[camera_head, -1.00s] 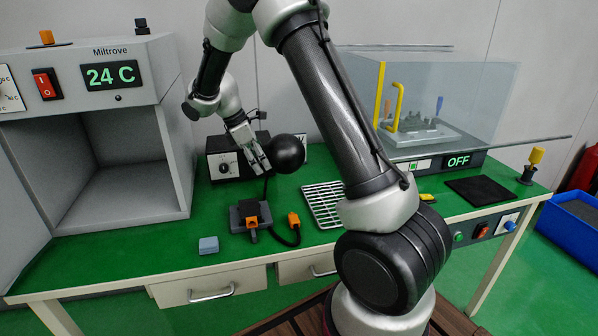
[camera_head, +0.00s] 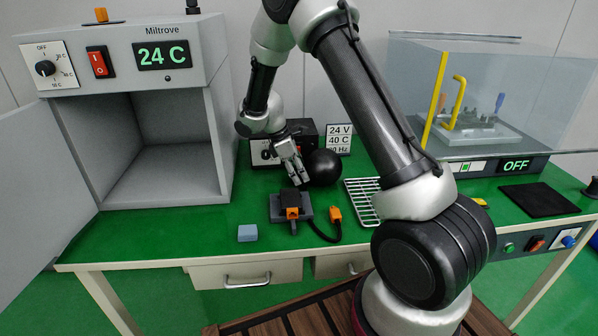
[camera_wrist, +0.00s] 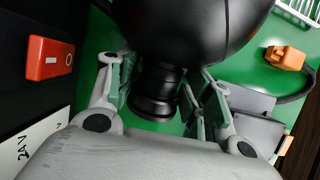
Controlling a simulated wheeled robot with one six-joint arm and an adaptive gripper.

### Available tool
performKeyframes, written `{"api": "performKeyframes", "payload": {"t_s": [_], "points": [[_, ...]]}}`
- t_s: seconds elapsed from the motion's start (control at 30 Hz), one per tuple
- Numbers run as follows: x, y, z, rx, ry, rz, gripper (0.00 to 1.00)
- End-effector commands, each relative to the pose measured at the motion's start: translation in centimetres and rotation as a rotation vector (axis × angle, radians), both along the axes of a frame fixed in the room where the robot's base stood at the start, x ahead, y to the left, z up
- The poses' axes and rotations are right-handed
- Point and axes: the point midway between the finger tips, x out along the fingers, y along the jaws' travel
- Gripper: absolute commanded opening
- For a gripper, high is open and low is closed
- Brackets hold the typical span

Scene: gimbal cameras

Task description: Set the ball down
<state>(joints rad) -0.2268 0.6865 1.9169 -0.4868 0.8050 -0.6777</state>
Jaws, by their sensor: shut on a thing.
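The black ball (camera_head: 323,168) is in my gripper (camera_head: 294,178), toward the back of the green bench. It appears low over the bench; I cannot tell whether it touches the surface. In the wrist view, the ball (camera_wrist: 195,25) fills the upper middle, and its ribbed black neck (camera_wrist: 156,92) sits between the two fingers (camera_wrist: 165,85). My gripper is shut on the ball's neck. The bench top (camera_head: 170,232) under the ball is mostly hidden by the ball and gripper.
A grey block with a black and orange connector (camera_head: 291,212) and cable stands just in front. A black box (camera_head: 262,152) and a label card (camera_head: 339,139) are behind. A wire rack (camera_head: 360,197) is right.

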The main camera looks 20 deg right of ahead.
Motion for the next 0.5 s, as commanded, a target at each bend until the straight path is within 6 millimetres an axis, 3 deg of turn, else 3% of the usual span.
{"api": "performKeyframes", "payload": {"t_s": [0.27, 0.3, 0.4, 0.5], "points": [[0.04, -0.01, -0.09, 0.000, -0.001, 0.000, 0.11], [0.02, 0.00, -0.15, 0.000, -0.001, 0.000, 0.54], [0.03, 0.00, -0.12, 0.000, -0.001, 0.000, 0.72], [0.03, 0.00, -0.12, 0.000, -0.001, 0.000, 0.72]]}}
